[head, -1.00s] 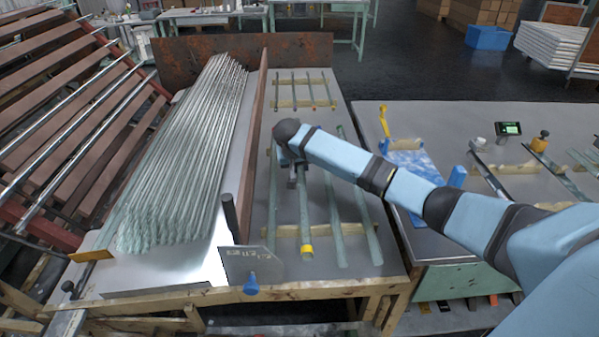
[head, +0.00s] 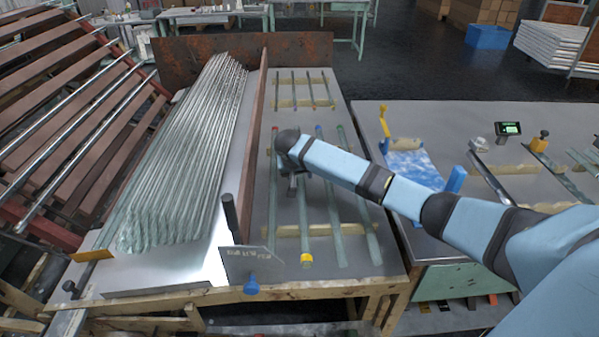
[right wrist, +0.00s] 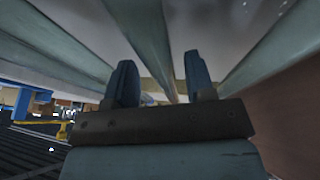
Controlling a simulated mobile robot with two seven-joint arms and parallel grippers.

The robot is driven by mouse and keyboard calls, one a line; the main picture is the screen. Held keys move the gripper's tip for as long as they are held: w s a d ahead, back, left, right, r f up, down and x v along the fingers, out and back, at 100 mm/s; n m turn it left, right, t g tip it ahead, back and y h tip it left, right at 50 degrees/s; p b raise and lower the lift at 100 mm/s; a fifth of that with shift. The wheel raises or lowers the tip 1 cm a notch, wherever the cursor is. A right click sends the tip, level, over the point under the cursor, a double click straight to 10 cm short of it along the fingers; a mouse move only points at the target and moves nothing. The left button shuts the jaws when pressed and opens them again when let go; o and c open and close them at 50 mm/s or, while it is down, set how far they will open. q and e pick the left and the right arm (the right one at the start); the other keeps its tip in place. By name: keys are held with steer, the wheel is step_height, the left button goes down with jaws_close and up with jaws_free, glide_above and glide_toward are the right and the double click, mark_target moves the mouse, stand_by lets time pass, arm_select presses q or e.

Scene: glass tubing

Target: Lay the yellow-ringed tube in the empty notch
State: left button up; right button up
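The yellow-ringed tube (head: 304,222) runs lengthwise over the right half of the near bench, its yellow ring (head: 306,259) close to its near end. It lies between a red-ended tube (head: 273,200) and a blue-ended tube (head: 330,205). My right gripper (head: 293,186) is on its far part, with the fingers (right wrist: 160,80) on either side of it in the right wrist view. The near notched wooden strip (head: 288,231) passes beneath the tubes. The empty notch cannot be made out, nor whether the ringed tube touches the strip. My left gripper is out of view.
A brown upright divider (head: 257,150) separates these tubes from a large stack of glass tubes (head: 185,150). A greenish tube (head: 360,205) lies farthest right. Another bench (head: 440,125) stands to the right.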

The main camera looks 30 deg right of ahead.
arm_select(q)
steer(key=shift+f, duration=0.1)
arm_select(e)
steer(key=shift+r, duration=0.15)
steer(key=shift+d+r+b, duration=0.1)
steer(key=shift+r+b, duration=0.2)
steer(key=shift+b, duration=0.15)
arm_select(q)
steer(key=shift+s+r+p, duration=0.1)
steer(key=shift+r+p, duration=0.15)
steer(key=shift+p, duration=0.95)
arm_select(e)
steer(key=v, duration=1.2)
steer(key=shift+r, duration=0.2)
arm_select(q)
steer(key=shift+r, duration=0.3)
arm_select(e)
steer(key=shift+f, duration=0.1)
